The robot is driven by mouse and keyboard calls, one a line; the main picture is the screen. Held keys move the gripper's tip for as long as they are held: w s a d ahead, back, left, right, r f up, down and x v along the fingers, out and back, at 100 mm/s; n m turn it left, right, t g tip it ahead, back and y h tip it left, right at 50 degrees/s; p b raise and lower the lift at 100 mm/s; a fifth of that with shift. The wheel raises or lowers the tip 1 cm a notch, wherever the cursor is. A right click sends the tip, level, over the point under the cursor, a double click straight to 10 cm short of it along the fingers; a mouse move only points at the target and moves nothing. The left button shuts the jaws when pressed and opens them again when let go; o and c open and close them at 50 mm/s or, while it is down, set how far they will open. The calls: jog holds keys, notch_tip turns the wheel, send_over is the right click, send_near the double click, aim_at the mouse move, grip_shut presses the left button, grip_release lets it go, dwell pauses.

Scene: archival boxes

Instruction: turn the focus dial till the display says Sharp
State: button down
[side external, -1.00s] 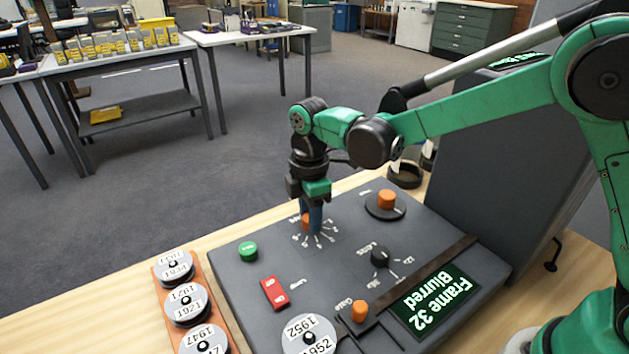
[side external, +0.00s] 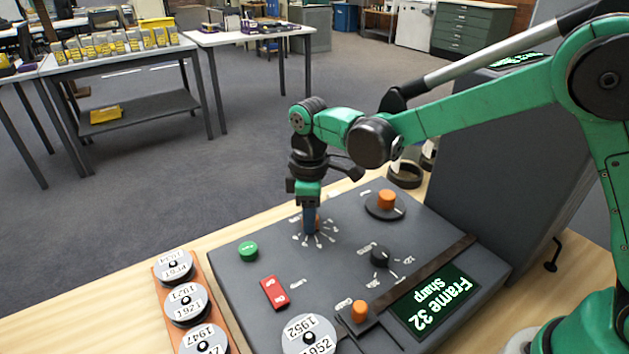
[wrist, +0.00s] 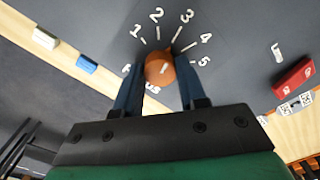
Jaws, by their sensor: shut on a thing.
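The orange focus dial (wrist: 160,68) sits on the dark grey panel (side external: 340,255), ringed by white marks and numbers. In the side external view the dial (side external: 317,222) is partly hidden by my gripper (side external: 309,222), which points down onto it. In the wrist view the blue fingers of my gripper (wrist: 160,90) are shut on the dial, one on each side. The dial's white line lies near the marks for 3 and 4. The display (side external: 435,302) on the panel reads "Frame 32 Sharp" in pale green, upside down in the side external view.
Near the dial stand a green button (side external: 248,251), a red rocker switch (side external: 274,292), a black lens knob (side external: 380,256) and two more orange knobs, one at the back (side external: 387,200) and one in front (side external: 359,311). Labelled reels (side external: 187,303) lie in a rack at left.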

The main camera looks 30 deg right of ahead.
dwell(0.3)
jog(key=shift+c, duration=2.4)
grip_release()
jog(key=shift+r, duration=0.1)
jog(key=shift+r, duration=2.75)
